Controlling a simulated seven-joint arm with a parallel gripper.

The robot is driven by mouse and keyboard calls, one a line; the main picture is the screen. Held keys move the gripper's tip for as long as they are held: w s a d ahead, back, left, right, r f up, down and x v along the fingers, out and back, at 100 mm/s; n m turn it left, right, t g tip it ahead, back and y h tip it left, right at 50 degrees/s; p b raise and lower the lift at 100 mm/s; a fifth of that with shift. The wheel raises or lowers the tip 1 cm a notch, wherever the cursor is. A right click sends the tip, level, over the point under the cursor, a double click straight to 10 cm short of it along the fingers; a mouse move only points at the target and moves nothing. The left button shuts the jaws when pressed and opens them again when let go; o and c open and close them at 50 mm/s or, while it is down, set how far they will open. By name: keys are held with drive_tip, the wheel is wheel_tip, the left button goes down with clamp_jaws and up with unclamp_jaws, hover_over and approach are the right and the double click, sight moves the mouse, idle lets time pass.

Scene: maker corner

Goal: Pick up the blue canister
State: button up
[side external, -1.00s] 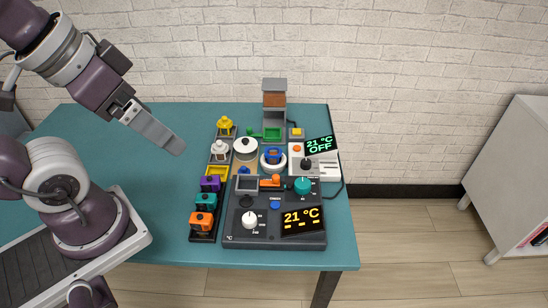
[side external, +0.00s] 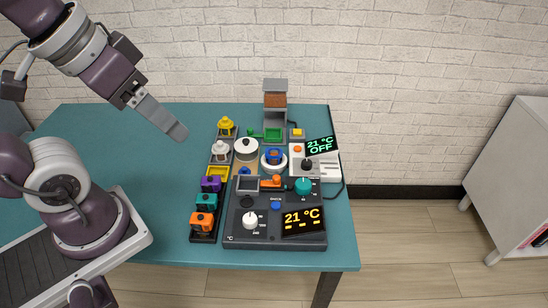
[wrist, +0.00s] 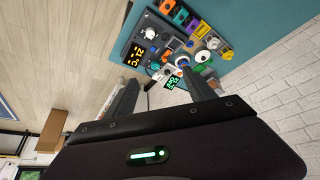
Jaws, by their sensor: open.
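The blue canister (side external: 273,154) appears to be the blue piece sitting in a round white-rimmed holder, between the round white-lidded pot and the white control unit. It also shows small in the wrist view (wrist: 183,62). My gripper (side external: 178,132) is in the air above the table, to the left of the canister and clear of it. In the wrist view its two fingers (wrist: 163,90) stand apart with nothing between them.
A rack (side external: 193,236) holds orange, teal and purple canisters; yellow and white ones stand behind. A dark control panel (side external: 270,242) fills the front. A grey tower (side external: 275,86) rises behind the canister. The left of the teal table (side external: 130,150) is clear.

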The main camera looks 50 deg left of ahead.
drive_tip(key=w+a+n+g, duration=0.1)
drive_tip(key=w+n, duration=0.2)
drive_tip(key=w, duration=0.7)
drive_tip(key=n+g, duration=0.4)
drive_tip(key=n, duration=0.7)
hover_over(274, 150)
drive_tip(key=s+d, duration=0.1)
wheel_tip(274, 150, down, 26)
wheel_tip(274, 150, down, 6)
drive_tip(key=shift+s+f, duration=0.15)
drive_tip(key=shift+f, duration=0.55)
drive_tip(key=shift+d, duration=0.1)
drive_tip(key=c, duration=1.2)
